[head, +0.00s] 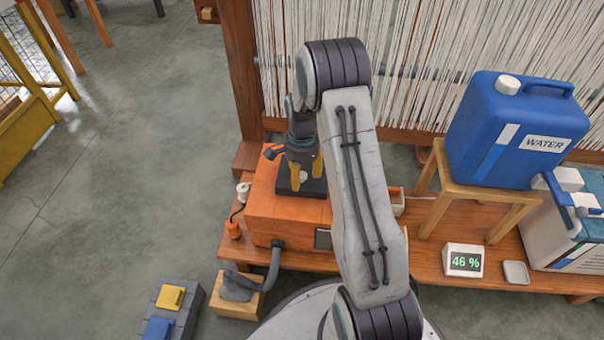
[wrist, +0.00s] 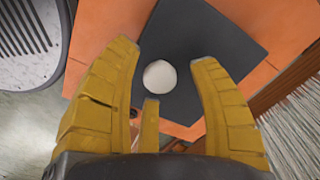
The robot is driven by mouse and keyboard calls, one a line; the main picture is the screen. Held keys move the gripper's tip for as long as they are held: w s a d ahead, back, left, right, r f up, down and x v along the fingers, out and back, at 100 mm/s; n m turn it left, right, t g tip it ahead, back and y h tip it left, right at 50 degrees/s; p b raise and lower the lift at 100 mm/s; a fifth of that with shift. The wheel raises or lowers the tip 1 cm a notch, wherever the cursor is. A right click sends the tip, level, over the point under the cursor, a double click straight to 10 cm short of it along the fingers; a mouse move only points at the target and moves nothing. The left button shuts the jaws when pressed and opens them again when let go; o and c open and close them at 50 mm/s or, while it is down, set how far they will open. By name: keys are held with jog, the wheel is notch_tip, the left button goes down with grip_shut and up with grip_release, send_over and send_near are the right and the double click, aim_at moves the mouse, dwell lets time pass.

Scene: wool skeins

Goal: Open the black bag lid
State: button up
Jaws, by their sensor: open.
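The black lid (head: 315,188) is a flat, dark square plate on top of an orange box (head: 272,222). It looks closed, lying flat on the box. In the wrist view the lid (wrist: 225,45) has a round white knob (wrist: 160,76) on it. My gripper (head: 305,180) has yellow fingers and points down over the lid. In the wrist view my gripper (wrist: 166,58) is open, with the knob showing between its fingers. I cannot tell whether any finger touches the knob. My arm hides the right part of the box in the head view.
A blue water jug (head: 515,130) stands on a wooden stool (head: 475,190) at the right. A display reading 46 % (head: 464,261) sits on the wooden bench (head: 420,262). A grey hose (head: 275,270) leaves the box's front. Threads of a loom (head: 430,60) hang behind. Floor at left is largely clear.

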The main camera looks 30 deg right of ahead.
grip_shut()
dwell(0.4)
